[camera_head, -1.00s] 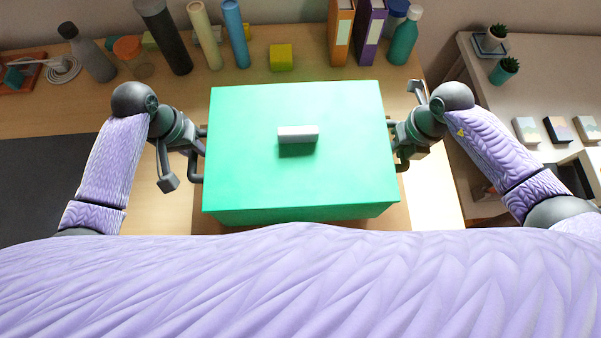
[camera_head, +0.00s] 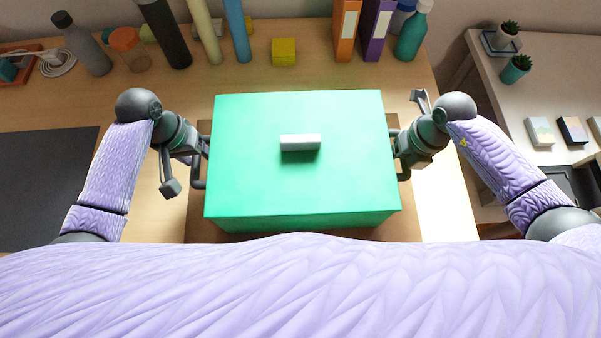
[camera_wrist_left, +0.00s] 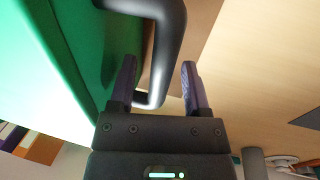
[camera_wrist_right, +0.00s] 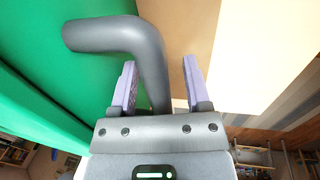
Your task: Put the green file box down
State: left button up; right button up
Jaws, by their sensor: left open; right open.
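The green file box (camera_head: 300,185) is on the table in front of me, upright, with a pale grip on its lid. It has a dark bar handle on each side. A brown mat (camera_head: 195,226) shows around its base. My left gripper (camera_head: 199,152) is at the left handle (camera_wrist_left: 165,45); in the left wrist view its fingers (camera_wrist_left: 158,85) are open, with the handle bar between them. My right gripper (camera_head: 397,147) is at the right handle (camera_wrist_right: 140,45); in the right wrist view its fingers (camera_wrist_right: 160,85) are open, around the handle bar. The box's underside is hidden.
Bottles, rolled tubes, a yellow block (camera_head: 284,51) and orange (camera_head: 346,28) and purple binders (camera_head: 376,30) stand along the back of the wooden table. A dark mat (camera_head: 40,185) lies at left. A pale side table (camera_head: 550,90) with plants and small boxes is at right.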

pick_arm(q)
notch_tip(320, 180, up, 12)
jog(key=a, duration=0.2)
jog(key=shift+a, duration=0.15)
pick_arm(e)
notch_tip(320, 180, up, 12)
jog(key=d, duration=0.2)
jog(key=shift+d, duration=0.15)
pick_arm(q)
jog(key=shift+f, duration=0.1)
pick_arm(e)
jog(key=shift+f, duration=0.15)
